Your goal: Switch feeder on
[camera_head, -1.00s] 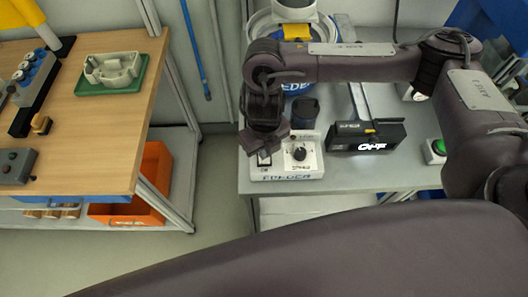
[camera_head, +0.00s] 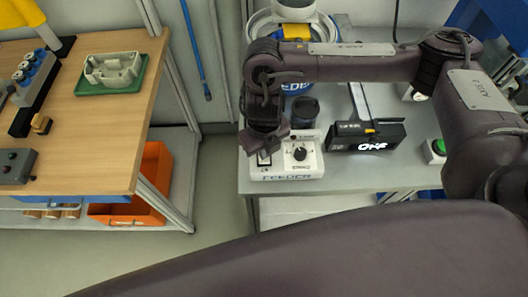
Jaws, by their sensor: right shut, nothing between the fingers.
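The feeder control box (camera_head: 290,171) is white, with a black round knob on its right half and a small rocker switch (camera_head: 264,159) on its left half. It stands on the front left of the grey table, with FEEDER lettered on its front. My right gripper (camera_head: 264,151) points down over the left part of the box, right at the rocker switch. Its fingers are shut and hold nothing. The fingertips partly cover the switch, so I cannot tell its position or whether they touch it. My left gripper is not in view.
A black device with a lit display (camera_head: 368,136) stands right of the box, and a green button (camera_head: 438,147) farther right. A dark cup (camera_head: 305,111) and the blue-and-white feeder bowl (camera_head: 322,84) are behind. A wooden bench (camera_head: 95,130) stands left across a floor gap.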

